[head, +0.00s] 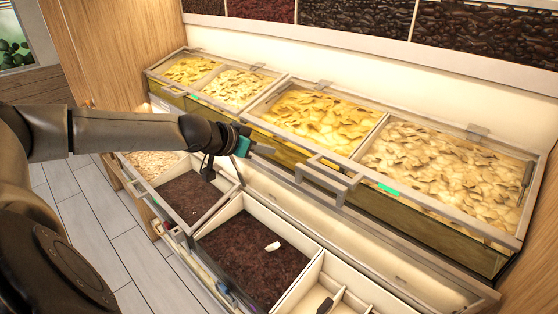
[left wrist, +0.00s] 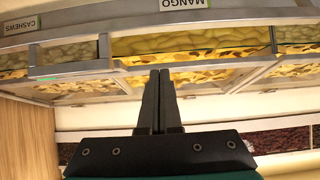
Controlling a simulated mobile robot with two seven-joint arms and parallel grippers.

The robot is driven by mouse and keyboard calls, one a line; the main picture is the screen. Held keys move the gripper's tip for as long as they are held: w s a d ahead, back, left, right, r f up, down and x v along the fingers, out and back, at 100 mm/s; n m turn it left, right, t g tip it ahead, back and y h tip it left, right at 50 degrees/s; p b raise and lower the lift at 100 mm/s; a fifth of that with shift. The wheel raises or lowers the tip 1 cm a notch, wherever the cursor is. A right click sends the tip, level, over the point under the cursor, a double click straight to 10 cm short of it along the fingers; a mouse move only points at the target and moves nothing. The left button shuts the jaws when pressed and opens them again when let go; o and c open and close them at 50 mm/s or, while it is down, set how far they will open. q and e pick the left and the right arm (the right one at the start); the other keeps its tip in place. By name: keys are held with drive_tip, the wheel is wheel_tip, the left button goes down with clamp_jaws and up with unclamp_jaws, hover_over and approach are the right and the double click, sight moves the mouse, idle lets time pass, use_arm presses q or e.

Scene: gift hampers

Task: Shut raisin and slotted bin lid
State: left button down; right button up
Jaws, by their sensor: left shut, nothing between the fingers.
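My left gripper (head: 268,151) is shut and empty, held in front of the upper bins' front edge and above the lower row. In the left wrist view its fingers (left wrist: 160,75) point toward a bin front labelled MANGO (left wrist: 184,4). In the lower row, a bin of dark raisin-like fruit (head: 190,197) and a larger dark-filled bin (head: 245,255) show uncovered contents; I cannot tell which is the raisin bin. A pale bin with dividers (head: 345,299), likely the slotted one, is partly cut off at the bottom edge. My right gripper is not in view.
Upper bins of yellow chips (head: 322,119) and pale chips (head: 440,165) lie under framed clear lids. A grey handle (head: 328,183) juts out at their front. A wooden panel (head: 110,45) stands at the left. A small white object (head: 272,246) lies in the larger dark-filled bin.

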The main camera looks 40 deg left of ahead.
sight(277, 169)
use_arm(q)
drive_tip(key=w+f, duration=0.1)
drive_tip(key=f, duration=0.1)
drive_tip(key=w+f+p, duration=0.1)
drive_tip(key=w, duration=0.1)
drive_tip(key=w+f, duration=0.2)
drive_tip(key=shift+w+d+f+p, duration=0.1)
drive_tip(key=shift+d+f+p, duration=0.15)
drive_tip(key=shift+f+p, duration=0.15)
drive_tip(key=shift+s+f, duration=0.2)
drive_tip(key=shift+s, duration=0.45)
drive_tip(key=shift+f, duration=0.1)
